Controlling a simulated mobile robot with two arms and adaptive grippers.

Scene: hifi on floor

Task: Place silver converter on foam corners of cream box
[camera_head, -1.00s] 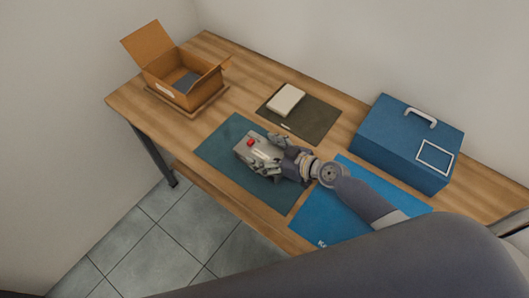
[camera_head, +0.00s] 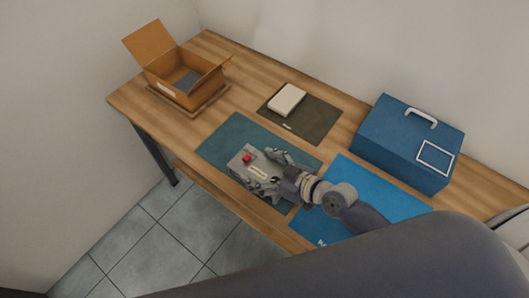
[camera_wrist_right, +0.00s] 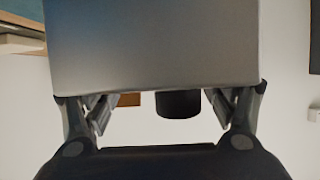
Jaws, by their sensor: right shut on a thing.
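The silver converter (camera_head: 240,167), a grey block with a red part on top, is over the teal mat in the head view. My right gripper (camera_head: 270,174) is shut on it from the right. In the right wrist view the converter (camera_wrist_right: 150,45) fills the upper middle between the fingers of my right gripper (camera_wrist_right: 160,98). I cannot tell its height above the mat. An open tan cardboard box (camera_head: 187,95) stands at the back left, with something blue-grey inside; foam corners cannot be made out. A small cream block (camera_head: 287,99) lies on a dark mat. My left gripper is not in view.
The cardboard box stands on a wooden board. A blue case (camera_head: 400,140) with a white handle is at the right. The teal mat (camera_head: 225,140) and a bright blue mat (camera_head: 375,185) lie in front. Bare tabletop (camera_head: 235,95) shows between box and dark mat. Walls stand behind.

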